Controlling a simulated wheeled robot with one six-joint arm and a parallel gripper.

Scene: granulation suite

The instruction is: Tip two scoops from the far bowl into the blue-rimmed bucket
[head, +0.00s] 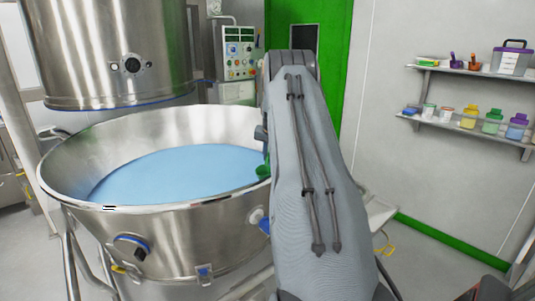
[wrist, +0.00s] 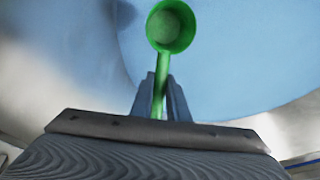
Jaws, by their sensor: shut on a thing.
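A large steel bowl (head: 165,235) stands at the left in the head view, holding a broad light blue mass (head: 165,172). The wrist view looks down on this blue mass (wrist: 240,65). My gripper (wrist: 161,80) is shut on the handle of a green scoop (wrist: 170,27), whose round cup points away from my wrist over the blue. A paler patch shows inside the cup; I cannot tell if it holds anything. In the head view my arm hides most of the gripper, and a bit of the scoop (head: 263,171) shows at the bowl's right side. I cannot make out a blue-rimmed bucket.
A steel cylinder (head: 110,50) hangs above the bowl's back. A control panel (head: 238,50) stands behind, by a green door (head: 345,30). Wall shelves (head: 465,130) at the right carry jars and small containers. Open floor shows at the right.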

